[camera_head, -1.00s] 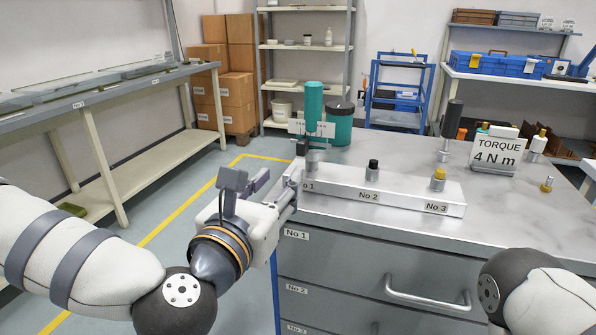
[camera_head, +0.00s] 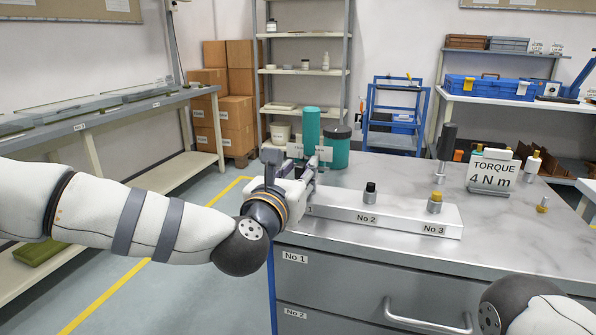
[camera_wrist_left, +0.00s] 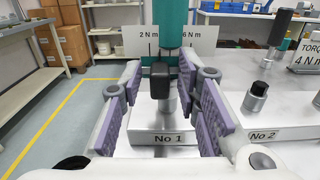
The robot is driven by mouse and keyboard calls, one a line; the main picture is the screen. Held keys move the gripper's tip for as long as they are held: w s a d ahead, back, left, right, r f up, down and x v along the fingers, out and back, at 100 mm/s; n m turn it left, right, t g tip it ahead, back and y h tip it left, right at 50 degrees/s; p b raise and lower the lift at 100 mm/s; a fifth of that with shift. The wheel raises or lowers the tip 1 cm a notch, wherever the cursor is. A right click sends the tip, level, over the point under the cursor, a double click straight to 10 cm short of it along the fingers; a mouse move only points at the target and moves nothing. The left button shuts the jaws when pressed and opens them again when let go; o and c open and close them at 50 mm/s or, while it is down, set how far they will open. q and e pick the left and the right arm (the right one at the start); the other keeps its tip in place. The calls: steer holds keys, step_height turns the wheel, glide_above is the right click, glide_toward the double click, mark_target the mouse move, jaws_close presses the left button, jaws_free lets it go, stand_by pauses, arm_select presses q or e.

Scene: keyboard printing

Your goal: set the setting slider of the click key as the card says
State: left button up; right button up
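The click key has a teal upright handle (camera_head: 311,125) and stands at socket No 1 of the metal block (camera_head: 335,212). In the left wrist view, a white scale plate (camera_wrist_left: 211,43) on it reads 2 N m at left and 6 N m at right. A black slider block (camera_wrist_left: 160,78) shows in front of the plate, below the 2 N m end. My left gripper (camera_wrist_left: 168,100) is open, its purple-padded fingers on either side of the slider, with gaps. In the head view my left gripper (camera_head: 313,172) hides the slider. The card (camera_head: 493,174) reads TORQUE 4 N m.
Sockets No 2 (camera_head: 370,194) and No 3 (camera_head: 434,203) stand on the block to the right. A teal jar (camera_head: 336,148) stands behind the key. A black-handled tool (camera_head: 447,145) stands near the card.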

arm_select(q)
jaws_close()
steer(key=shift+d+f, duration=0.1)
steer(key=shift+s+d+f, duration=0.1)
steer(key=shift+d, duration=0.3)
steer(key=shift+o, duration=1.9)
jaws_free()
steer(key=v, duration=1.2)
steer(key=shift+r, duration=0.25)
steer(key=shift+s, duration=0.1)
